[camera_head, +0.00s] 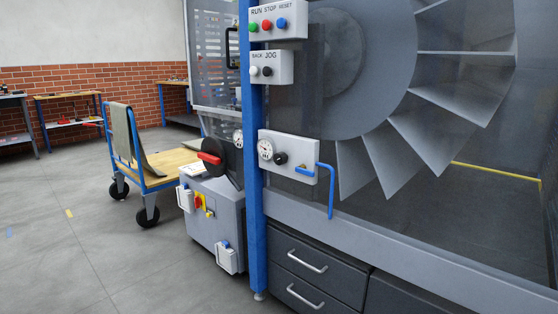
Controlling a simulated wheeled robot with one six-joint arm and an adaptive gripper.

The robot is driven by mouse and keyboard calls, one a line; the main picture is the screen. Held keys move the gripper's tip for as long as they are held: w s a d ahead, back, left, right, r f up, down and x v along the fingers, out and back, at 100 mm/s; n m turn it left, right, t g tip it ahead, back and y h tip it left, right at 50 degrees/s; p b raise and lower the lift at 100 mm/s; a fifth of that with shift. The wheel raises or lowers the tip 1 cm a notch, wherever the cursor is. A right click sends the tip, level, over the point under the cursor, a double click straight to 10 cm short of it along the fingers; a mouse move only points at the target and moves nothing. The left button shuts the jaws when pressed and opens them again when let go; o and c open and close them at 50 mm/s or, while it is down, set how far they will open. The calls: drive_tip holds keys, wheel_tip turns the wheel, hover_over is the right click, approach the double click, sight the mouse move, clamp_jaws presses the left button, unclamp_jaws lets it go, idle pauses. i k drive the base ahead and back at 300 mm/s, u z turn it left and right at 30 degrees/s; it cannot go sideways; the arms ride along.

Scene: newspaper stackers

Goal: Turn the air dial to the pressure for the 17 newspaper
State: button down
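A light grey panel (291,170) is fixed beside the blue post at mid-height. It carries a round white gauge (265,149) with dark markings. A black knob (281,158) sits just right of the gauge and looks like the air dial. The gauge reading and any marks around the knob are too small to read. A blue lever or pipe (329,190) is on the panel's right side. A second small round gauge (238,139) shows left of the post. My gripper is not in view.
A blue post (255,200) stands beside the large bladed wheel (410,130). Above are boxes with run, stop, reset (277,20) and jog buttons (267,68). Dark drawers (310,260) are below. A grey cabinet (215,215) and blue trolley (150,175) stand left. Floor at front left is clear.

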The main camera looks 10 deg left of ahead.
sight(280, 158)
drive_tip(key=u, duration=0.4)
drive_tip(key=i, duration=0.55)
drive_tip(key=u, duration=1.15)
drive_tip(key=i, duration=2.65)
drive_tip(key=z, duration=3.15)
